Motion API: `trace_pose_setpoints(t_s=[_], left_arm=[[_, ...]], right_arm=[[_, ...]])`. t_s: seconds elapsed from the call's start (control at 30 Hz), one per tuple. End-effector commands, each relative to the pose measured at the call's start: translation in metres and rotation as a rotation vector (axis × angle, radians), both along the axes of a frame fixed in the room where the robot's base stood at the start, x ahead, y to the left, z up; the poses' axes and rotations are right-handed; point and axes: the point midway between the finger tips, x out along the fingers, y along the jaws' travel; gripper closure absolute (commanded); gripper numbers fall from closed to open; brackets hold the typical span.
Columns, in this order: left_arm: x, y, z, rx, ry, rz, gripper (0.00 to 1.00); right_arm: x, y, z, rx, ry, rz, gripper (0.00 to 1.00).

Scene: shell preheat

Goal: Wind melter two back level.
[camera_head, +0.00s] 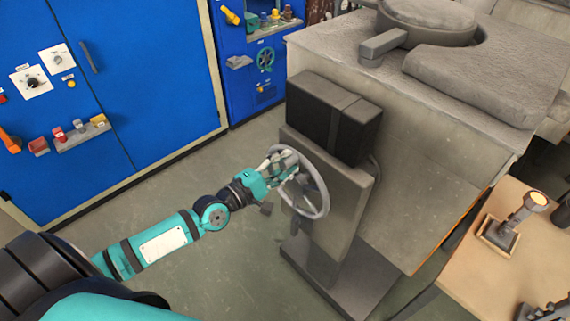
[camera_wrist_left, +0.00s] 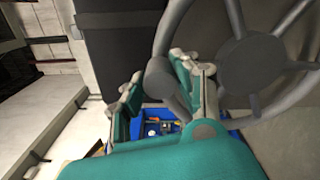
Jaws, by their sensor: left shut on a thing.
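A grey melter (camera_head: 420,170) with a round lid on top stands right of centre in the head view. A grey spoked handwheel (camera_head: 322,196) is on a pedestal at its side; its hub and rim also show in the left wrist view (camera_wrist_left: 252,66). My left gripper (camera_head: 281,164) is at the upper left of the wheel. In the left wrist view my left gripper (camera_wrist_left: 158,92) has its fingers around the wheel's grey crank handle (camera_wrist_left: 162,78), shut on it. The fingers partly hide the handle in the head view. My right gripper is not in view.
A dark box (camera_head: 333,115) sits on the pedestal just above the wheel. Blue cabinets (camera_head: 150,90) with knobs and switches stand at the left and back. A wooden table (camera_head: 470,255) with a small lamp-like fitting (camera_head: 507,225) is at the right. The floor left of the wheel is clear.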

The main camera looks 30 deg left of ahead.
Motion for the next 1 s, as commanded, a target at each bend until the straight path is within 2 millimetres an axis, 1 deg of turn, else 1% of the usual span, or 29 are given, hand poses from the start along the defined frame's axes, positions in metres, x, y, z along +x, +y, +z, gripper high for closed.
trace_pose_setpoints(t_s=[0.03,0.2,0.23,0.4,0.67,0.77,0.87,1.0], left_arm=[[0.002,0.002,0.004,-0.005,-0.008,0.005,1.0],[0.002,0.002,0.004,-0.005,-0.008,0.006,1.0],[0.002,0.002,0.004,-0.005,-0.008,0.006,0.68],[0.001,0.002,0.003,-0.003,-0.005,0.004,0.47],[0.0,0.001,0.001,-0.001,-0.002,0.002,0.47],[-0.006,0.003,0.0,0.001,0.001,0.002,0.47],[-0.019,0.008,-0.001,0.003,0.003,0.001,0.47],[-0.046,0.018,-0.002,0.004,0.004,0.001,0.47]], right_arm=[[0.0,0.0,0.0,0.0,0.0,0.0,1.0],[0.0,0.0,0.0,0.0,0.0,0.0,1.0],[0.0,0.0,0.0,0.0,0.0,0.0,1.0],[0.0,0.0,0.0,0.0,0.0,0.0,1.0],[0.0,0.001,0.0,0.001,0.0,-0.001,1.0],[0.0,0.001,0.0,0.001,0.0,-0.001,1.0],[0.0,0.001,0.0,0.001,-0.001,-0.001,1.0],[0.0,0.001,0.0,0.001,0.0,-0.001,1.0]])
